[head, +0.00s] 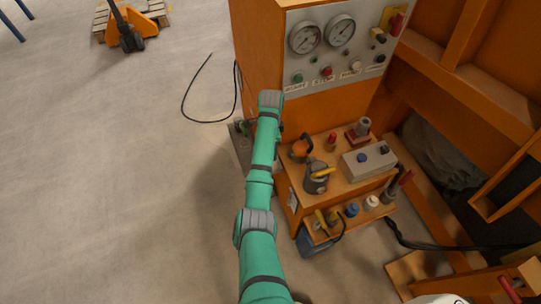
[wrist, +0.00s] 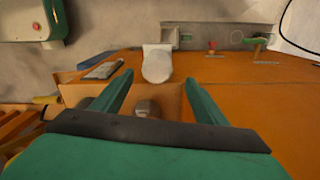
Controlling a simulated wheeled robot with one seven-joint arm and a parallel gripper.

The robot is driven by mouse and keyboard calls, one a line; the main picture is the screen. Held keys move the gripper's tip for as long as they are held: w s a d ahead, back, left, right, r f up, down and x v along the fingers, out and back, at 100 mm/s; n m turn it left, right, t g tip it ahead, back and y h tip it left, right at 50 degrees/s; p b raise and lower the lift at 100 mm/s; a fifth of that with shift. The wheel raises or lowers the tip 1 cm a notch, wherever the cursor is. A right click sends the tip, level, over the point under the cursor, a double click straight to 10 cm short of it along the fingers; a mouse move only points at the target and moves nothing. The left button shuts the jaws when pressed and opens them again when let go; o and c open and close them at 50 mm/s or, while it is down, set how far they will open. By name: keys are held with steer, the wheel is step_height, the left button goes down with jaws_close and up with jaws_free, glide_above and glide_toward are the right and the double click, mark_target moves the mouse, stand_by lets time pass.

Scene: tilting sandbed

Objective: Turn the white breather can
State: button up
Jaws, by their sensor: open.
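The white breather can (wrist: 157,63) shows in the wrist view as a pale rounded can against an orange panel (wrist: 240,90). It lies ahead of my gripper (wrist: 158,82), roughly centred between the two green fingers. The fingers are spread apart with nothing held between them. Whether either finger touches the can cannot be told, but a gap shows on both sides. In the head view my arm reaches along the orange cabinet's left side, and I cannot make out the can or the fingers there.
A grey rounded fitting (wrist: 147,107) sits below the can between the fingers. A grey trough (wrist: 220,38) with red and green handles lies beyond. The orange bench (head: 340,170) carries several fittings right of my arm. A black cable (head: 184,108) lies on open floor at left.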

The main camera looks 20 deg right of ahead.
steer(key=f, duration=0.8)
steer(key=shift+s+a+f, duration=0.1)
steer(key=shift+s+a, duration=0.05)
steer(key=shift+s, duration=0.2)
steer(key=shift+f, duration=0.6)
steer(key=shift+w, duration=0.1)
steer(key=c, duration=1.1)
